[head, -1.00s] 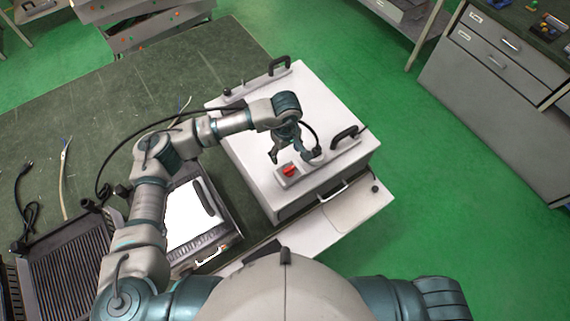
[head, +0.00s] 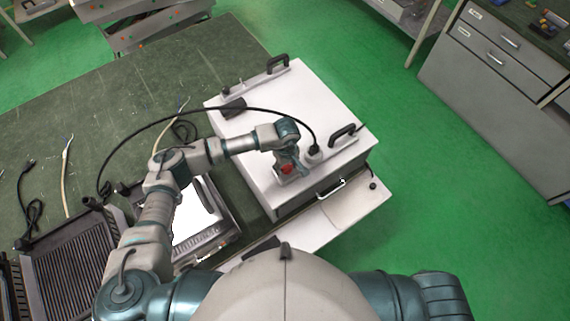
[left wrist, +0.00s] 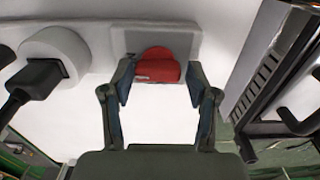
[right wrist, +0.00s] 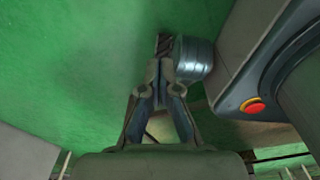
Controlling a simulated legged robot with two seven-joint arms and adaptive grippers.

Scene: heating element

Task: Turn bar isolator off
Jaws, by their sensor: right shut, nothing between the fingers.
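The bar isolator is a red rotary knob (head: 287,169) on a pale plate at the near edge of the white box (head: 262,125). In the left wrist view the red knob (left wrist: 158,66) sits at top centre. My left gripper (head: 286,166) is over it, pointing down. In the left wrist view its open fingers (left wrist: 160,82) stand on either side of the knob, with a small gap showing on both sides. My right gripper (right wrist: 160,82) is shut and empty over green floor in the right wrist view, and is hidden in the head view.
A black plug (left wrist: 38,82) in a round white socket sits beside the knob, its cable looping left across the box. Black handles (head: 343,133) rise from the box. A ribbed black unit (head: 75,262) and loose cables lie on the green table (head: 130,90).

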